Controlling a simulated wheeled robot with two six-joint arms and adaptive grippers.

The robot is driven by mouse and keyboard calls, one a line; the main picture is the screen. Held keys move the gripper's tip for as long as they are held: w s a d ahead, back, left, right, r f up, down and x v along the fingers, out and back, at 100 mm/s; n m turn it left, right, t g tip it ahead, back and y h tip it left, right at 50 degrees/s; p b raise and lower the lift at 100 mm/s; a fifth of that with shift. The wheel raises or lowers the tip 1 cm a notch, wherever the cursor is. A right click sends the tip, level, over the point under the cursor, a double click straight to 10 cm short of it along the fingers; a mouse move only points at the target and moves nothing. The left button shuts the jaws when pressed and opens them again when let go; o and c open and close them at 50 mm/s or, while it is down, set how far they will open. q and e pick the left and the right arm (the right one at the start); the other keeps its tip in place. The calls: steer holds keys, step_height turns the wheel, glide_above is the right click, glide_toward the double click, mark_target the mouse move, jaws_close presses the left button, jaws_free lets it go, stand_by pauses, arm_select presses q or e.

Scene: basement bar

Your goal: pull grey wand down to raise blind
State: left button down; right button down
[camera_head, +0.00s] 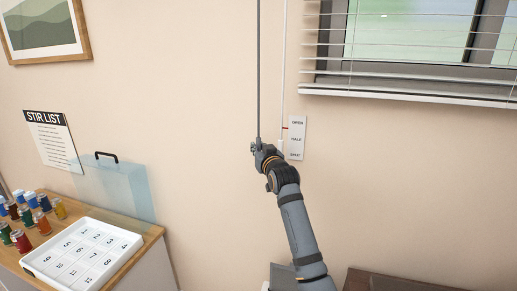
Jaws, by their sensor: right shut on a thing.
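The grey wand (258,75) hangs straight down the wall in the middle of the view. My right gripper (257,147) is shut on its lower end. A white cord (284,60) hangs just to the right of the wand, apart from it. A small red pointer shows beside the OPEN, HALF and SHUT label (297,137), between OPEN and HALF. The blind (410,86) covers part of the window at the upper right, with its slats spaced apart and its bottom rail near the window's lower edge. My left gripper is out of view.
At the left, a wooden-topped counter (150,237) holds a white numbered tray (83,252), several small coloured jars (22,240) and a clear panel with a black handle (115,190). A dark brown surface (400,280) lies at the lower right.

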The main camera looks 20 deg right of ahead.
steer(key=shift+f, duration=0.15)
step_height(320, 180, down, 28)
steer(key=b, duration=1.2)
steer(key=shift+r+b, duration=0.2)
steer(key=shift+b, duration=0.1)
steer(key=shift+f, duration=0.1)
steer(key=c, duration=1.7)
jaws_free()
steer(key=o, duration=0.4)
steer(key=shift+s, duration=0.1)
steer(key=shift+r, duration=0.25)
